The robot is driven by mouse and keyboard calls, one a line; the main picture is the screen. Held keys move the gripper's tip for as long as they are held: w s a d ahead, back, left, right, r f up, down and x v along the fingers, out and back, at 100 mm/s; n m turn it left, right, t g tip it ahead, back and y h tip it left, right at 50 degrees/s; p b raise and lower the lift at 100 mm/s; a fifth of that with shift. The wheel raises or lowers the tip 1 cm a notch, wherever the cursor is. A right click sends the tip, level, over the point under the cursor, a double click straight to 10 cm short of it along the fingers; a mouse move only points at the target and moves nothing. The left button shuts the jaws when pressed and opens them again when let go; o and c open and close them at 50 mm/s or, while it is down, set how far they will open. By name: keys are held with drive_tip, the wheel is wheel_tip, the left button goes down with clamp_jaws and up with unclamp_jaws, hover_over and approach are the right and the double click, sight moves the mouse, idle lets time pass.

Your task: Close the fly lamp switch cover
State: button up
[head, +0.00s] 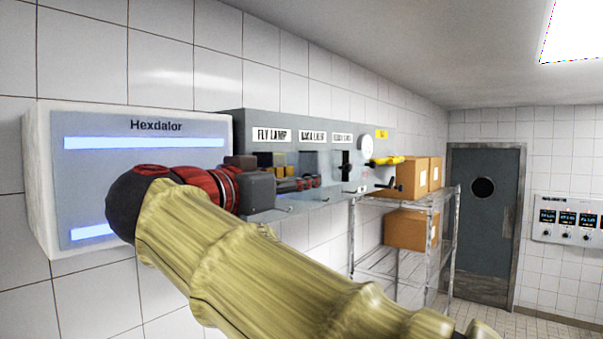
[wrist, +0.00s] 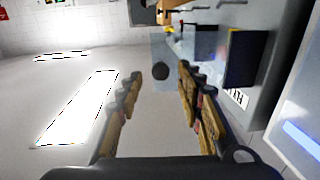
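The grey switch panel (head: 240,128) is on the tiled wall, with the FLY LAMP label (head: 271,135) at its left end. Below that label, the switch opening is partly hidden by my gripper (head: 290,177). In the wrist view my gripper (wrist: 160,98) has its two fingers well apart. A pale see-through pane (wrist: 161,47) with a dark round spot shows between and beyond the fingertips. It looks like the fly lamp switch cover, standing out from the panel. I cannot tell if the fingers touch it. A dark opening (wrist: 241,56) shows beside the right finger.
The white Hexdalor fly lamp unit (head: 155,175) is left of the panel. Further right, the panel has other labelled switches, a round white dial (head: 366,145) and a yellow handle (head: 386,161). A wire shelf (head: 400,205) with cardboard boxes (head: 411,229) stands beyond, before a grey door (head: 484,225).

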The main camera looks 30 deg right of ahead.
drive_tip(key=shift+x, duration=0.95)
drive_tip(key=shift+a, duration=0.1)
drive_tip(key=shift+c, duration=1.1)
clamp_jaws()
